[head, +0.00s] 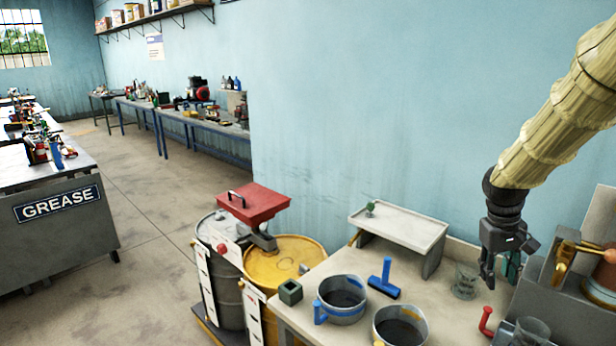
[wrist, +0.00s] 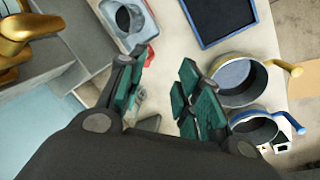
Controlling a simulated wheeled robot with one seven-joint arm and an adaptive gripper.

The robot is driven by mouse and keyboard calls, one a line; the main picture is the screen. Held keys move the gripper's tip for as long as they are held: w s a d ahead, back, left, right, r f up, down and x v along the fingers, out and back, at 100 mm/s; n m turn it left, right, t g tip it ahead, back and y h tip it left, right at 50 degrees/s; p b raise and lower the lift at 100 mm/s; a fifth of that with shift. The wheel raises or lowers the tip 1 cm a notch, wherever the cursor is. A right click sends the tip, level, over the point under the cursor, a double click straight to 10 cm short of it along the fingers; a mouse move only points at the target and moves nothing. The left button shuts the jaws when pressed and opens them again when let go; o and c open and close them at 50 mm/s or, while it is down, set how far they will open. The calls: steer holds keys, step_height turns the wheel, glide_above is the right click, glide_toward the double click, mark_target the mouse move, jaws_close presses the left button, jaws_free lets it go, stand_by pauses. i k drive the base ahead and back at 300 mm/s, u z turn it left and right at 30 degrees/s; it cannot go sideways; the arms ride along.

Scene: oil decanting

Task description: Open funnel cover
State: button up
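A red square cover (head: 254,203) with a dark handle on top lies flat over the grey drum (head: 220,262), and it looks shut. I take it to be the funnel cover; any funnel under it is hidden. My gripper (head: 500,270) hangs pointing down above the right end of the workbench, far to the right of the red cover. In the wrist view my gripper (wrist: 166,62) shows its teal finger pads apart with nothing held between them. The red cover is not in the wrist view.
A yellow drum (head: 290,262) stands beside the grey drum. The bench holds a blue-handled pitcher (head: 342,298), a yellow-handled pitcher (head: 400,325), a blue T-shaped tool (head: 384,279), a grey raised shelf (head: 400,226) and a clear glass (head: 465,281). Copper-coloured equipment (head: 563,265) stands at the right.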

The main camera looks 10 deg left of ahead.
mark_target(252, 200)
steer(key=u, duration=0.75)
steer(key=i, duration=1.85)
steer(key=u, duration=0.9)
